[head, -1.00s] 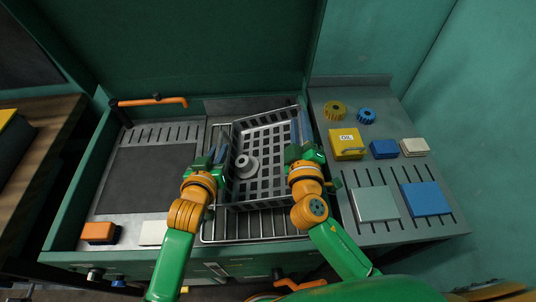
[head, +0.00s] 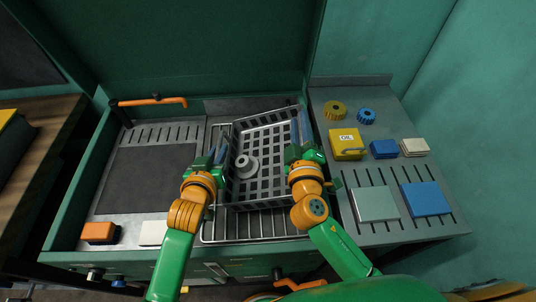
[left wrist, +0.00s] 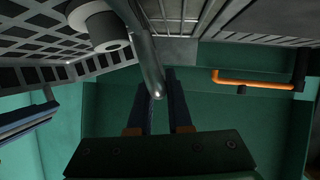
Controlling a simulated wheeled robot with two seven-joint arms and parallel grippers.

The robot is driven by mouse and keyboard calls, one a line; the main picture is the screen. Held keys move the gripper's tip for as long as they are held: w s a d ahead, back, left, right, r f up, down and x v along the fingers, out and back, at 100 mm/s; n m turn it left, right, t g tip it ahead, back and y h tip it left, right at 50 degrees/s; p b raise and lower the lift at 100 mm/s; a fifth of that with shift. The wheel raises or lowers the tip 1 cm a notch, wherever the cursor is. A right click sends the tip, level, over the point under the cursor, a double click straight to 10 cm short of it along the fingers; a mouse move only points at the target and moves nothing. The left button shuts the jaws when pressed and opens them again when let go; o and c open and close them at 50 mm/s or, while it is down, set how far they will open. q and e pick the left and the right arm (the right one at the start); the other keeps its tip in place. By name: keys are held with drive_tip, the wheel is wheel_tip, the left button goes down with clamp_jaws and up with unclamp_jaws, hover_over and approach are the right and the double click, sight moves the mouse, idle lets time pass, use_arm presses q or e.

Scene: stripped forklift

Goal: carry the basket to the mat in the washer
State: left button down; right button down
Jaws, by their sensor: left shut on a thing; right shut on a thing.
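The grey basket (head: 262,203) sits over a wire rack in the washer, right of the dark mat (head: 145,180). A pale flanged part (head: 246,166) lies in it, and also shows in the left wrist view (left wrist: 106,30). My left gripper (head: 218,155) is shut on the basket at its left side. In the left wrist view, a grey bar runs to my left gripper's fingers (left wrist: 165,105). My right gripper (head: 299,130) is shut on the basket at its right side. The fingers hide both grip points in the head view. The mat is bare.
An orange handle (head: 155,101) stands at the washer's back left. An orange block (head: 99,232) and a white block (head: 153,232) lie at the front edge.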

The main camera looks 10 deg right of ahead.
use_arm(q)
drive_tip(key=shift+w+a, duration=0.1)
drive_tip(key=shift+a, duration=0.15)
use_arm(e)
drive_tip(key=shift+d+r, duration=0.2)
drive_tip(key=shift+r, duration=0.05)
